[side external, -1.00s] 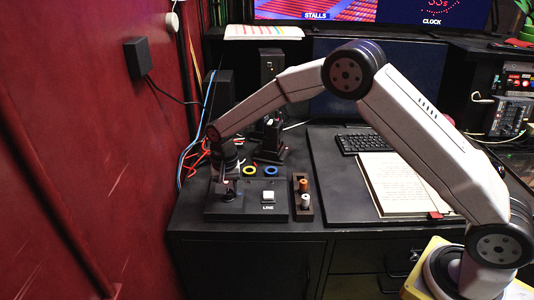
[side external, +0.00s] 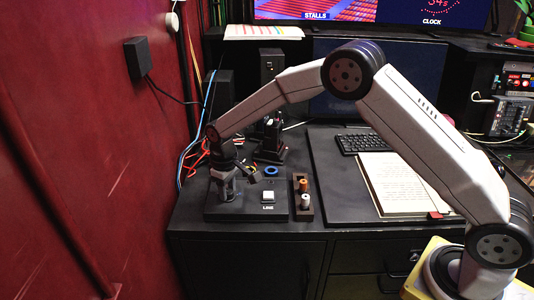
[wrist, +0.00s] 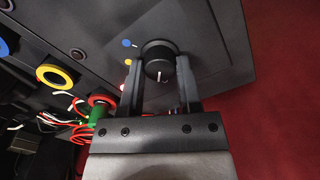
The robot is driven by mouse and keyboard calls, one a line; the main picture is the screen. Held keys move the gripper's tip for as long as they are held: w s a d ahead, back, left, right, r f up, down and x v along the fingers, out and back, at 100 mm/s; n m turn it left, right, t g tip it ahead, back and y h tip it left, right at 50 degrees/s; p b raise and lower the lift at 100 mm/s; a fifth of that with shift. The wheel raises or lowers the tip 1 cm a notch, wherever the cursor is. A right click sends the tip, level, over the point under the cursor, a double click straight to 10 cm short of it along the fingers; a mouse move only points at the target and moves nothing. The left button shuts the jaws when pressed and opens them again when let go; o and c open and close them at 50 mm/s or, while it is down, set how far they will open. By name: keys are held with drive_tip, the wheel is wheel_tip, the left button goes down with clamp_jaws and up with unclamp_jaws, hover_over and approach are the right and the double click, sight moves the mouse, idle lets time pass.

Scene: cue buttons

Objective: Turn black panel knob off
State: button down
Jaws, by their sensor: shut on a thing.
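The black knob (wrist: 159,58) sits on the black panel (wrist: 222,45) in the wrist view, with a white pointer line on its face. My gripper (wrist: 160,85) is around the knob, one finger on each side, shut on it. In the side view my gripper (side external: 226,195) is down at the left part of the panel (side external: 280,214) and hides the knob. A white square button (side external: 268,196) labelled LINE is to its right.
A small holder (side external: 303,210) with pegs stands right of the panel. The red wall (side external: 90,170) is close on the left.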

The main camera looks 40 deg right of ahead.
sight(228, 191)
drive_tip(key=shift+n, duration=1.1)
drive_tip(key=shift+c, duration=1.5)
unclamp_jaws()
drive_tip(key=shift+r, duration=0.1)
drive_tip(key=shift+r, duration=3.85)
drive_tip(key=s+d+m+t, duration=0.1)
drive_tip(key=s+d, duration=0.4)
drive_tip(key=s, duration=0.7)
drive_tip(key=s+d+f+m+t, duration=0.1)
drive_tip(key=s+d+m, duration=0.3)
drive_tip(key=s, duration=0.9)
drive_tip(key=shift+s+d+m+t, duration=0.3)
drive_tip(key=shift+d, duration=0.05)
